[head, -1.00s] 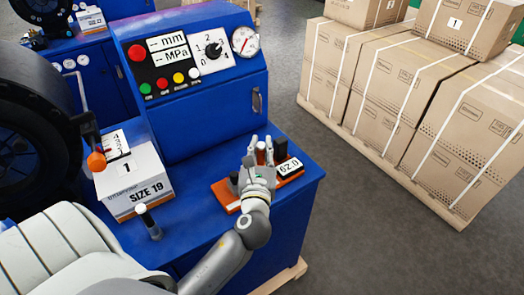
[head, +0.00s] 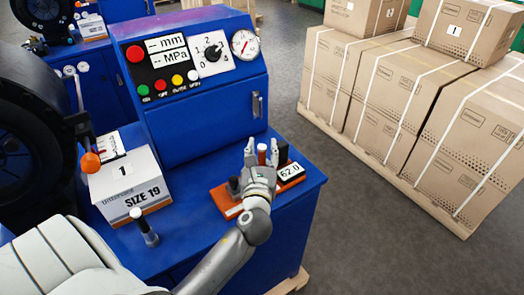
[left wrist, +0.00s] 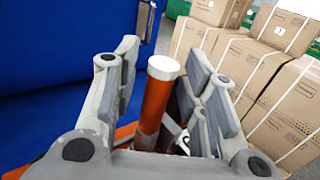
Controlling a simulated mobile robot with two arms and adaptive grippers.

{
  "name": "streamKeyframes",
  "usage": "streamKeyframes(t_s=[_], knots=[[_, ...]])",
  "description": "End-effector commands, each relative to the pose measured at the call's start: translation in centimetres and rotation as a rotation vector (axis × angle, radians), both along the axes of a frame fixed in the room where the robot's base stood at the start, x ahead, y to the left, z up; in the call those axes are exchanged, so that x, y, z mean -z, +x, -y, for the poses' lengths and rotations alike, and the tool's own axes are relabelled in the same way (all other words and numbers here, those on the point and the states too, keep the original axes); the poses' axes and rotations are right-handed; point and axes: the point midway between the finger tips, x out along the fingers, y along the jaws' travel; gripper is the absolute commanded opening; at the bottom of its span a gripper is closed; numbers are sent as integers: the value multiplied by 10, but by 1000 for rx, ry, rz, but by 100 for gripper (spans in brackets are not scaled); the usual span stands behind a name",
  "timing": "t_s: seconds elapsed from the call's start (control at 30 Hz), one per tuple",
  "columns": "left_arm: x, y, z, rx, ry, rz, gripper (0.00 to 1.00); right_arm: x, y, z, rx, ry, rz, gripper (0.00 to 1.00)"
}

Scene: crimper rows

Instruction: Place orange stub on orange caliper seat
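The orange stub (head: 262,153) stands upright at the orange caliper seat (head: 222,203), on the blue bench top. In the left wrist view the orange stub (left wrist: 156,98) is a cylinder with a white top. My left gripper (head: 262,157) is over the seat, with its fingers on either side of the stub. In the left wrist view gaps show between the stub and the fingers of my left gripper (left wrist: 158,90), so it looks open. The stub's foot is partly hidden, so I cannot tell exactly how it rests. My right gripper is not in view.
The caliper display (head: 291,173) reading 62.0 is close right of the gripper. A SIZE 19 box (head: 125,185) and a small lever (head: 145,225) are to the left. The blue control panel (head: 200,110) rises behind. Strapped cartons (head: 400,110) stand beyond the bench.

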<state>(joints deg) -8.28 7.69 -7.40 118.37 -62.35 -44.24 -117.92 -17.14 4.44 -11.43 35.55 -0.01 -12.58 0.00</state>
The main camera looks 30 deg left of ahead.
Motion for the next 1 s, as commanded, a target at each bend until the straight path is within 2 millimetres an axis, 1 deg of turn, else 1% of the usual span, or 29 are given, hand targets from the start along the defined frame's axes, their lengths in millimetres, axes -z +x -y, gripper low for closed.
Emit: streamKeyframes(t_s=[0.2, 0.3, 0.37, 0.47, 0.8, 1.0], knots=[[0, 0, 0, 0, 0, 0, 40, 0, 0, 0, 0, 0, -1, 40], [-4, -1, 0, 0, -1, 0, 40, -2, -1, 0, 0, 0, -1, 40], [-1, -6, 4, 1, -1, -2, 40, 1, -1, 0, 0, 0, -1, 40], [0, -19, 12, 2, -2, -2, 40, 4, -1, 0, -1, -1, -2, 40], [0, -79, 45, 1, -3, -2, 40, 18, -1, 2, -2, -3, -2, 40], [-1, -99, 57, 0, -1, -2, 40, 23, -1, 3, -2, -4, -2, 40]])
